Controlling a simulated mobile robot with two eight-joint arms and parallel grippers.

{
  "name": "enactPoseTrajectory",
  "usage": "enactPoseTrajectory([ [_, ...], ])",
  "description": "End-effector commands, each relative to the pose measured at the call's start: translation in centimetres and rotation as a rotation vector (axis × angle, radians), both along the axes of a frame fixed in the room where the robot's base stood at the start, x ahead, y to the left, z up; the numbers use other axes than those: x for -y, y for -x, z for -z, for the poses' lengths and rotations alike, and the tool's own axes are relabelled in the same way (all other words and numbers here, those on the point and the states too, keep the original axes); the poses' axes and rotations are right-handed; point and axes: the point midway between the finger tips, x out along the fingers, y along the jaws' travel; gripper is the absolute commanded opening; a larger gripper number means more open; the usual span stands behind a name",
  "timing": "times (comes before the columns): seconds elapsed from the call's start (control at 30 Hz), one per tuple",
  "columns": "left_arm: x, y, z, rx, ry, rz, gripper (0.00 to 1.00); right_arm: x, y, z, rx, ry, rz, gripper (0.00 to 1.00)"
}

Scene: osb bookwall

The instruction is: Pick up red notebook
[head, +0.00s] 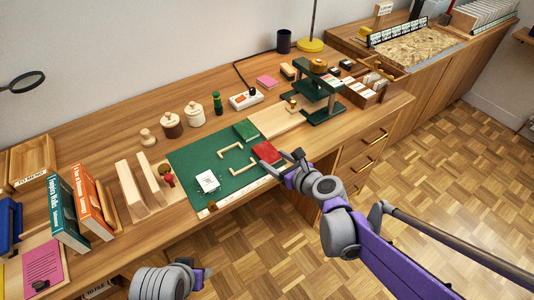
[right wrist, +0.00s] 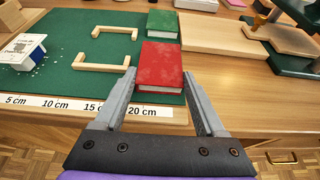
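The red notebook (head: 267,152) lies flat on the right part of the green cutting mat (head: 232,178), near the desk's front edge. In the right wrist view the red notebook (right wrist: 160,66) sits between and just beyond the open fingers of my right gripper (right wrist: 163,90). The left finger is close to its near left corner; contact cannot be told. In the head view my right gripper (head: 286,158) reaches the notebook from the front right. My left arm shows at the bottom of the head view, and its gripper's fingers are not clearly visible.
A green notebook (right wrist: 162,23) lies behind the red one. Wooden handles (right wrist: 102,67) lie on the mat to the left. A wooden board (right wrist: 222,35) is at the right, beside a dark green stand (head: 322,98). A ruler strip (right wrist: 90,106) runs along the front edge.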

Motion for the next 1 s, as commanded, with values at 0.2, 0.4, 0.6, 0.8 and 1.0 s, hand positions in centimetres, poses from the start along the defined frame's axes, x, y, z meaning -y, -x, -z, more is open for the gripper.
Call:
enactPoseTrajectory([
  [0.2, 0.0, 0.0, 0.0, 0.000, 0.000, 0.000, 0.50, 0.0, 0.0, 0.0, 0.000, 0.000, 0.000, 0.30],
  [0.4, 0.0, 0.0, 0.0, 0.000, 0.000, 0.000, 0.50, 0.0, 0.0, 0.0, 0.000, 0.000, 0.000, 0.16],
  [0.6, 0.0, 0.0, -0.4, 0.002, 0.000, 0.000, 0.50, 0.0, 0.1, -0.9, 0.000, 0.000, 0.000, 0.16],
  [0.8, 0.0, 0.2, -2.0, 0.007, 0.000, 0.000, 0.50, 0.0, 0.1, -4.9, 0.001, 0.000, 0.000, 0.16],
  [1.0, 0.0, 0.3, -3.3, 0.011, 0.000, 0.000, 0.50, 0.0, 0.1, -8.5, 0.001, 0.000, 0.000, 0.16],
])
